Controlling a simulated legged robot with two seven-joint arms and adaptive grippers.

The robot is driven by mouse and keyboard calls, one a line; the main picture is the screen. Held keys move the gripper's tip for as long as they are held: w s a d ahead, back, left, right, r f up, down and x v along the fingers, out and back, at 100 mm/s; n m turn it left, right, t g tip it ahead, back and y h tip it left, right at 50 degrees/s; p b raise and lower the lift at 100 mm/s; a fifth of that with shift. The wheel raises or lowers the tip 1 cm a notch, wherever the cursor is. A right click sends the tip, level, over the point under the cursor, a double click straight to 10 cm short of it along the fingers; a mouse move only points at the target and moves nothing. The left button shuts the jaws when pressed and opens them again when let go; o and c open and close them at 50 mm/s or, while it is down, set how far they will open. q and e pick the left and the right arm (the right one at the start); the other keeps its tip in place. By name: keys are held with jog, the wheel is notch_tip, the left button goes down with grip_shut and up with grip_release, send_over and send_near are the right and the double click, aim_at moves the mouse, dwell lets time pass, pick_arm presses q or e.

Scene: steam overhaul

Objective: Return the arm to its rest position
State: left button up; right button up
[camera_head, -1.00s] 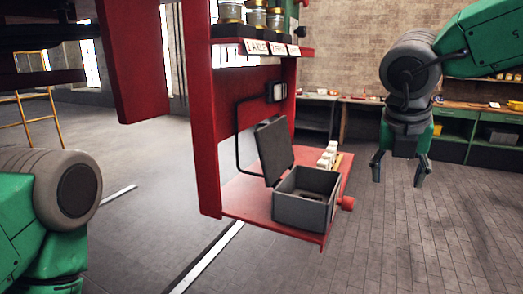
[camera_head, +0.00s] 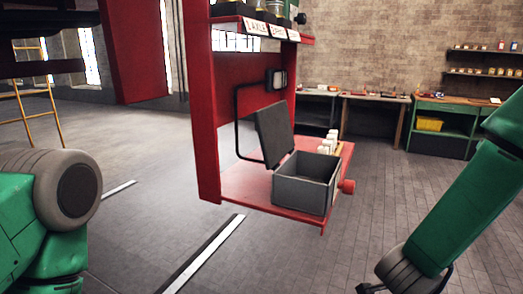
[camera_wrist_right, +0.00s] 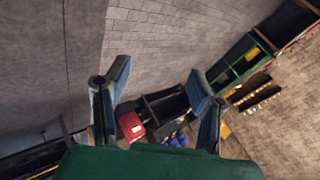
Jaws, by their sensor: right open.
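My right arm (camera_head: 466,205) comes in from the right edge of the head view and slopes down to the bottom edge. Its gripper is mostly cut off there. In the right wrist view my right gripper (camera_wrist_right: 158,95) is open, its two fingers wide apart with nothing between them. My left arm (camera_head: 50,215) shows at the lower left of the head view, but its gripper is out of the frame.
A red stand (camera_head: 207,110) carries a grey open box (camera_head: 305,187) and several white pieces (camera_head: 328,143) on its lower shelf. Labelled jars sit above. Benches (camera_head: 372,97) line the back wall. Paved floor (camera_head: 350,235) lies clear between stand and right arm.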

jog(key=s+a+f+n+y+b, duration=0.1)
jog(key=s+f+n+y, duration=0.1)
jog(key=s+f+n, duration=0.85)
pick_arm(q)
notch_tip(320, 180, down, 4)
jog(key=shift+r+b, duration=0.2)
jog(key=shift+b, duration=0.8)
pick_arm(e)
jog(key=s+a+f+n+g+y, duration=0.1)
jog(key=s+f+n+g+y, duration=0.1)
jog(key=s+f+n, duration=0.3)
jog(key=s+a+f+n+g+y, duration=0.1)
jog(key=s+f+n+g, duration=0.2)
jog(key=s, duration=1)
notch_tip(320, 180, down, 3)
jog(key=n, duration=0.3)
jog(key=shift+s+a+g+y, duration=0.2)
jog(key=shift+g+y, duration=0.1)
jog(key=shift+y, duration=0.1)
pick_arm(q)
jog(key=shift+c, duration=1.4)
pick_arm(e)
jog(key=shift+w, duration=0.15)
jog(key=c, duration=0.3)
jog(key=shift+w, duration=0.1)
jog(key=shift+c, duration=0.4)
